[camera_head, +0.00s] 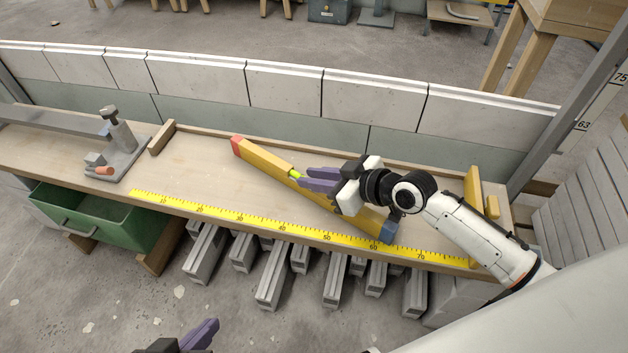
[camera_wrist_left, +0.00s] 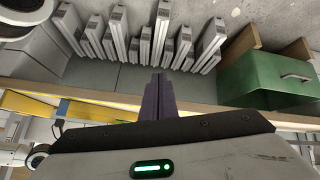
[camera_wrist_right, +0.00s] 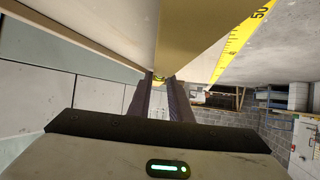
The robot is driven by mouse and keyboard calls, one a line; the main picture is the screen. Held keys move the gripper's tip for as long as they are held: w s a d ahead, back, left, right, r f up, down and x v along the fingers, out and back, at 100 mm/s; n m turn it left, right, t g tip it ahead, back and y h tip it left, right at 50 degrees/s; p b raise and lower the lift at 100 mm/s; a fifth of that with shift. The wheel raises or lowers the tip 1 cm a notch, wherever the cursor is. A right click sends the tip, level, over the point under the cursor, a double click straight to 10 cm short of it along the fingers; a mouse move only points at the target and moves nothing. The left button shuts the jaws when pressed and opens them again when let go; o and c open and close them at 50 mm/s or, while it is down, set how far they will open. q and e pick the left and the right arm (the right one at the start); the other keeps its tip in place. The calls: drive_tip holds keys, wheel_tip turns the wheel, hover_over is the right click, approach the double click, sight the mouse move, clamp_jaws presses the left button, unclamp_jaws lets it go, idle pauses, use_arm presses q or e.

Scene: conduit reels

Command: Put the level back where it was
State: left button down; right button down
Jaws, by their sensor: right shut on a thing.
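The level is a long yellow bar (camera_head: 264,160) with a red end, a blue end and a green vial near its middle. It lies diagonally over the bench, red end toward the back rail, blue end over the yellow measuring tape (camera_head: 300,232) at the front. My right gripper (camera_head: 305,182) is shut on the level near the vial. In the right wrist view the level (camera_wrist_right: 205,35) fills the top, beyond the fingers (camera_wrist_right: 160,90). I cannot tell whether the level touches the bench. My left gripper (camera_head: 208,335) is shut and empty, low in front of the bench; its fingers (camera_wrist_left: 158,95) are together.
A grey clamp-like fixture (camera_head: 120,150) and a wooden block (camera_head: 161,137) stand at the left of the bench. Yellow blocks (camera_head: 474,190) stand at the right end. A green drawer (camera_head: 95,215) sits open below. Grey conduit lengths (camera_head: 272,285) lie under the bench. The bench middle-left is clear.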

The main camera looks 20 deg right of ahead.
drive_tip(key=c, duration=1.6)
unclamp_jaws()
use_arm(q)
drive_tip(key=shift+r, duration=0.1)
use_arm(e)
drive_tip(key=shift+s+d, duration=0.1)
